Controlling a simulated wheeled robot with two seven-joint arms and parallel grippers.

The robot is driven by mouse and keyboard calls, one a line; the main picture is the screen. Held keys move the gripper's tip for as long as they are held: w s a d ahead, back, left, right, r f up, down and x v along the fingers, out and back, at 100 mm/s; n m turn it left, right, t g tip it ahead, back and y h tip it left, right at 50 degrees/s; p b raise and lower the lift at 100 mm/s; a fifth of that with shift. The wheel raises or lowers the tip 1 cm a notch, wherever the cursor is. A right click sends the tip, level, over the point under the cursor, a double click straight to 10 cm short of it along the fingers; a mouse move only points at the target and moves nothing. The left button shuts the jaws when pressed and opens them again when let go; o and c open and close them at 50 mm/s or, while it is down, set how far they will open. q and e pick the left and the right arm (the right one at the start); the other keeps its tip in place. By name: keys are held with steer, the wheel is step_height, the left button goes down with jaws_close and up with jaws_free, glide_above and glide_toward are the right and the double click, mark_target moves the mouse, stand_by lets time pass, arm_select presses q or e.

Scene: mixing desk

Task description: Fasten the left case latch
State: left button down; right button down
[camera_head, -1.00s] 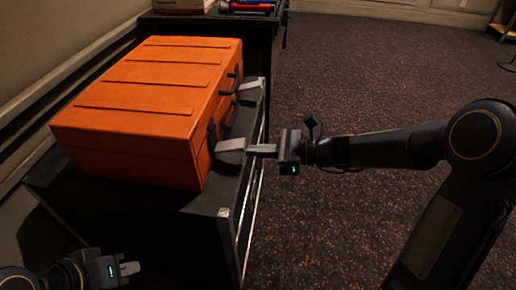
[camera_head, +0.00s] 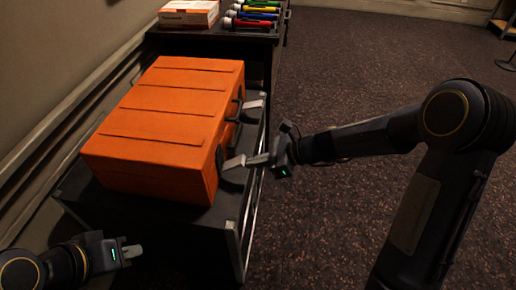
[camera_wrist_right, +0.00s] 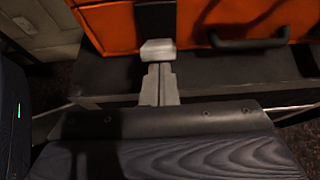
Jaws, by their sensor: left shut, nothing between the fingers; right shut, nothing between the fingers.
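The orange case (camera_head: 170,105) sits with its lid down on a dark cabinet. Its left latch (camera_head: 234,162) is the nearer one on the front side, with a pale tab sticking outward from a dark strap. The pale tab (camera_wrist_right: 157,50) also shows in the right wrist view. My right gripper (camera_head: 257,160) is shut, its fingertips at the outer end of this tab; I cannot tell whether they touch. The fingers (camera_wrist_right: 160,80) show just below the tab in the wrist view. The other latch (camera_head: 253,104) also sticks out. My left gripper (camera_head: 131,252) is shut and empty, low at the left.
The case handle (camera_head: 240,104) lies between the latches. The dark cabinet (camera_head: 150,215) has a pale front edge beside my right gripper. Behind stand a white-and-orange box (camera_head: 188,14) and several coloured flashlight-like items (camera_head: 253,15). The carpet (camera_head: 380,75) at right is open.

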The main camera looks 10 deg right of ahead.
mark_target(241, 158)
steer(key=a+r+h+p, duration=0.1)
steer(key=r+h+p, duration=0.1)
steer(key=p, duration=0.5)
steer(key=a+r+g+h+p, duration=0.1)
steer(key=h+p, duration=0.1)
steer(key=p, duration=0.5)
steer(key=w+a+r+g+h+p, duration=0.1)
steer(key=a+r+h+p, duration=0.1)
steer(key=p, duration=0.5)
steer(key=shift+r+h, duration=0.3)
steer(key=shift+f, duration=0.45)
steer(key=shift+b, duration=0.3)
steer(key=shift+d, duration=0.1)
steer(key=shift+r+p, duration=0.8)
steer(key=shift+p, duration=0.05)
steer(key=shift+d, duration=0.1)
